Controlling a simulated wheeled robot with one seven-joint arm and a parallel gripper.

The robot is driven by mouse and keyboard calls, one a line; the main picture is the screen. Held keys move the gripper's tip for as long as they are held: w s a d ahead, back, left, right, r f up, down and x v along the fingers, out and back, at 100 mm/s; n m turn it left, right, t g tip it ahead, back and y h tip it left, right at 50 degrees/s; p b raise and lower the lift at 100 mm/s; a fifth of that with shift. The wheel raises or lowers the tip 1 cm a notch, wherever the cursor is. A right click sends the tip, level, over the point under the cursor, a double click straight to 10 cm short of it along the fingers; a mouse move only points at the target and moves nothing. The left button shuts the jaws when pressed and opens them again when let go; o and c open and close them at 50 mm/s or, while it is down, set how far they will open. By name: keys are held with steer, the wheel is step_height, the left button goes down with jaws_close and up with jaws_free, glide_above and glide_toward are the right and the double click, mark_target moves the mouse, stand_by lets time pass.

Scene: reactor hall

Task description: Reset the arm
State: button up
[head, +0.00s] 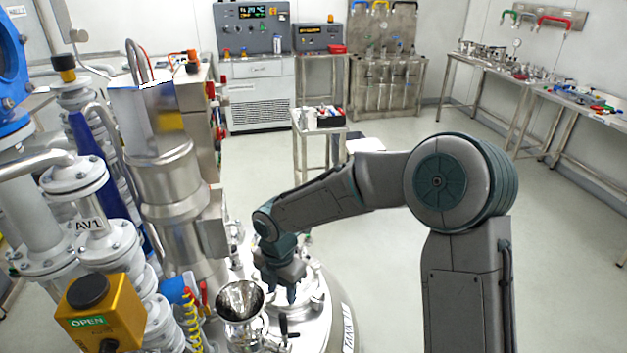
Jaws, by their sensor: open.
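My arm (320,200) rises from the lower right, bends at a large round joint and reaches left and down. My gripper (280,290) points down over the round metal tank top (318,325), near its fittings. The fingers are small and dark here, and I see nothing held between them. A shiny metal funnel (240,300) stands just left of and in front of my gripper. I cannot tell whether the fingertips touch the fittings below.
A yellow box with a black knob (88,292), white flanged pipes (75,190) and a steel vessel (170,190) crowd the left. A small steel cart (320,130) stands behind my arm. Workbenches (560,97) line the right wall. The floor at right is clear.

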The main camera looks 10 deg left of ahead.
steer(key=s+d+r+m+t+h+b, duration=0.15)
steer(key=d+r+m, duration=0.25)
steer(key=d+m, duration=0.4)
steer(key=s+d+r+m+b, duration=0.1)
steer(key=s+d+r+m, duration=0.1)
steer(key=d+r+m, duration=0.55)
steer(key=s+d+r+m+t+y+b, duration=0.1)
steer(key=s+d+m+t, duration=0.1)
steer(key=s+d+m, duration=1)
steer(key=m, duration=0.3)
steer(key=shift+r, duration=0.25)
steer(key=shift+d+t+y, duration=0.1)
steer(key=shift+t+y, duration=0.15)
steer(key=shift+c, duration=0.5)
